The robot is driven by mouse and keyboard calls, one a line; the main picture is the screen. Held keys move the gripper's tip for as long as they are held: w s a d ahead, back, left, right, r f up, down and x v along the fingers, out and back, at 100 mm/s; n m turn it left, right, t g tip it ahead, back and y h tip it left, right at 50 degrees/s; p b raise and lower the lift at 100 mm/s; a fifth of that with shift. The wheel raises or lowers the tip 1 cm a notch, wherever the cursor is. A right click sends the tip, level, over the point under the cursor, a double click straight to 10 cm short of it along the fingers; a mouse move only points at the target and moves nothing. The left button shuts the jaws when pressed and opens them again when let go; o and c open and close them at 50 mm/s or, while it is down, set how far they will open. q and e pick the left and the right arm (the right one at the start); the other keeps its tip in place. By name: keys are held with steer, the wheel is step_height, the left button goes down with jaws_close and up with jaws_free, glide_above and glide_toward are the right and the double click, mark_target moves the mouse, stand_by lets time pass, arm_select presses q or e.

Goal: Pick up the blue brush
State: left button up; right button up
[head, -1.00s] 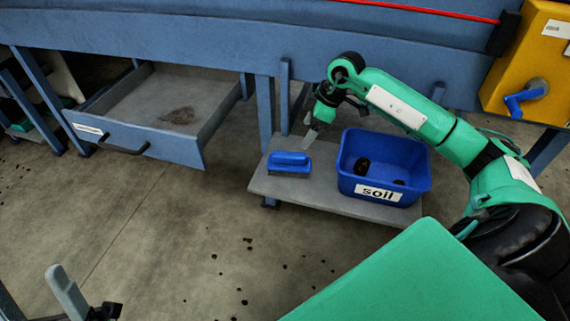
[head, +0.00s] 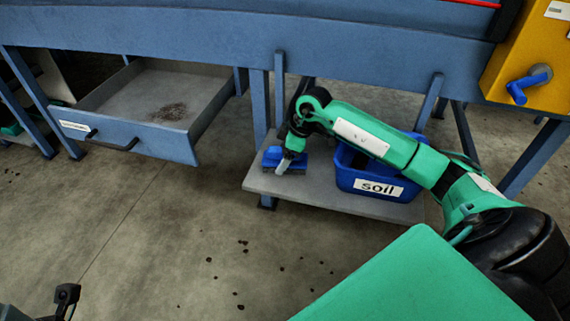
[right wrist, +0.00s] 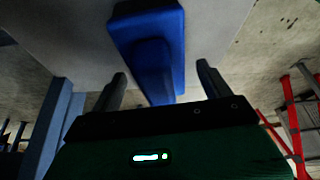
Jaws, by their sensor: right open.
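The blue brush (head: 271,156) lies on the low grey shelf (head: 330,196), left of the soil bin. My right gripper (head: 287,164) is at the brush and covers part of it in the head view. In the right wrist view, the brush (right wrist: 152,50) extends ahead between the two fingers of the open right gripper (right wrist: 160,84), with gaps on both sides. My left gripper (head: 66,296) shows only in part at the lower left corner; its jaw state is unclear.
A blue bin labelled soil (head: 378,187) stands on the shelf to the right of the brush, partly behind my right arm. An open drawer (head: 128,139) with dirt juts out at the left. Blue frame legs (head: 260,108) stand behind the shelf. The floor in front is clear apart from specks.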

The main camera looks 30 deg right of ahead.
steer(key=shift+w+a+f, duration=0.1)
steer(key=shift+f, duration=0.3)
steer(key=shift+r, duration=0.1)
steer(key=c, duration=1.2)
steer(key=shift+o, duration=0.2)
steer(key=shift+r, duration=0.1)
